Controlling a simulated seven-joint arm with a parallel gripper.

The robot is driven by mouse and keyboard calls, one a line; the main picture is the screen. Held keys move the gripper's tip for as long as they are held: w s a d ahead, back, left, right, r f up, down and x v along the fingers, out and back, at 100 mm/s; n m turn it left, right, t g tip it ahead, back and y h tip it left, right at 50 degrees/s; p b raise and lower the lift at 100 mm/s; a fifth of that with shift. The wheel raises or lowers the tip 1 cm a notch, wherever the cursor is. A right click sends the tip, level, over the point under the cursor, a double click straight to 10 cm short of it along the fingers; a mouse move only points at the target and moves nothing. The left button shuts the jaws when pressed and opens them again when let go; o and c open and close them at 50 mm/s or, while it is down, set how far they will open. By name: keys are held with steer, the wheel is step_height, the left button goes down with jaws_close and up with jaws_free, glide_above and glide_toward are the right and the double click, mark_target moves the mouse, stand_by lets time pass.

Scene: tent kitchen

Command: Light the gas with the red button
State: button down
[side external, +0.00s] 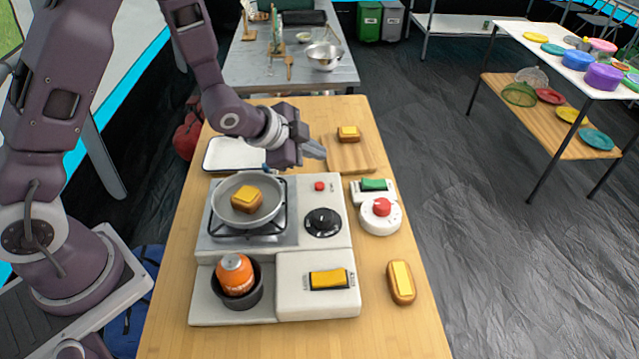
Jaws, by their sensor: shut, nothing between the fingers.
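The small red button (319,186) sits on top of the white gas stove (334,203), above the black knob (323,222). A grey pan (266,216) with a cheese-topped piece of bread (246,198) rests on the burner grate. No flame shows under the pan. My gripper (324,152) is shut and empty. It hangs beyond the button toward the back of the table, its fingers pointing right, and appears apart from the button.
A white dial with a red knob (381,207) and a green switch (374,184) stand right of the stove. A cutting board (362,158) and white tray (235,154) lie behind. In front are an orange can (236,274) in a dark pot and a yellow switch (329,279).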

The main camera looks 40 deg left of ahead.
mark_target(316, 187)
steer(key=shift+f, duration=2.85)
steer(key=shift+f, duration=0.15)
steer(key=shift+f, duration=0.25)
steer(key=shift+f, duration=0.55)
steer(key=shift+r, duration=0.15)
stand_by(0.4)
steer(key=shift+r, duration=0.8)
steer(key=shift+r, duration=2.5)
